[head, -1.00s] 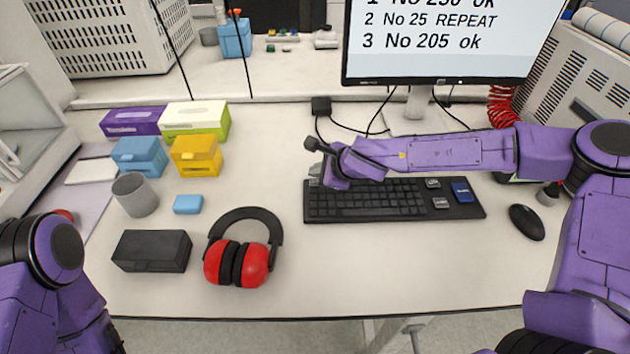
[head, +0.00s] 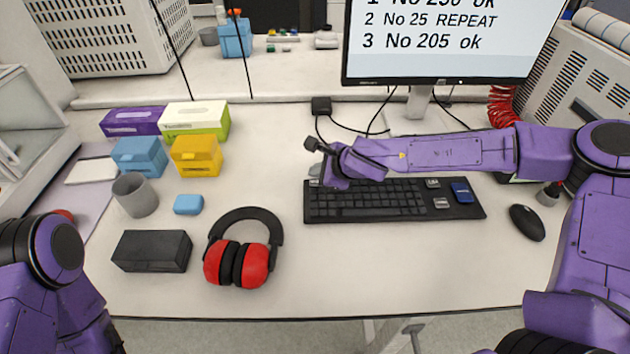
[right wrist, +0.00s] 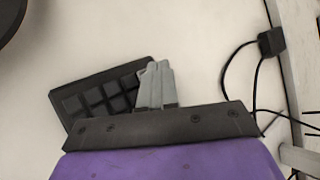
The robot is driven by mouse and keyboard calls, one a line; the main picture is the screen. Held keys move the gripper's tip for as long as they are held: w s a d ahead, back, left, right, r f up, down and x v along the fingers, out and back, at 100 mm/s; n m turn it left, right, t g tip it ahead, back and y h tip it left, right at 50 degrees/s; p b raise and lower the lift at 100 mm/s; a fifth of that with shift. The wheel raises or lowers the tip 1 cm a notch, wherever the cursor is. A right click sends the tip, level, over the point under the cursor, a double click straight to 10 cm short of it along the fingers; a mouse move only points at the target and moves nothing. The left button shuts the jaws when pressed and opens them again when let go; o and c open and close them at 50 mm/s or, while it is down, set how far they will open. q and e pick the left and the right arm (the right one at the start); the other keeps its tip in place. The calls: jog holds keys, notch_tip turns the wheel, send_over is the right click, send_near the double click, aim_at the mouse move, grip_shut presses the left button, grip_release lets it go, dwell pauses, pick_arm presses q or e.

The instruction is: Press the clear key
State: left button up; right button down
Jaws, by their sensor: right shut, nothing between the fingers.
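A black keyboard (head: 385,208) lies on the desk below the monitor. Near its right end are a blue key (head: 462,191) and two grey keys (head: 432,183) (head: 440,203); their labels are too small to read, so I cannot tell which is the clear key. My right gripper (head: 316,171) is at the keyboard's back left corner, shut and empty. In the right wrist view its grey fingers (right wrist: 156,72) are together over the edge of the keyboard (right wrist: 100,97), hiding part of it; contact cannot be told. My left gripper is out of view.
Red ear defenders (head: 238,262), a black box (head: 152,251), a grey cup (head: 134,195) and several coloured boxes stand on the left. A black mouse (head: 527,222) lies right of the keyboard. The monitor (head: 440,40) stands behind. The front of the desk is clear.

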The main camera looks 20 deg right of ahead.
jog(key=shift+f, duration=0.1)
jog(key=shift+f, duration=0.35)
jog(key=shift+f+b, duration=0.4)
jog(key=shift+b, duration=0.05)
dwell(0.4)
jog(key=shift+r, duration=0.1)
jog(key=shift+s+r+p, duration=0.1)
jog(key=shift+r+p, duration=0.65)
jog(key=shift+p, duration=0.15)
notch_tip(320, 180, up, 5)
jog(key=p, duration=0.5)
jog(key=shift+r, duration=0.1)
dwell(0.5)
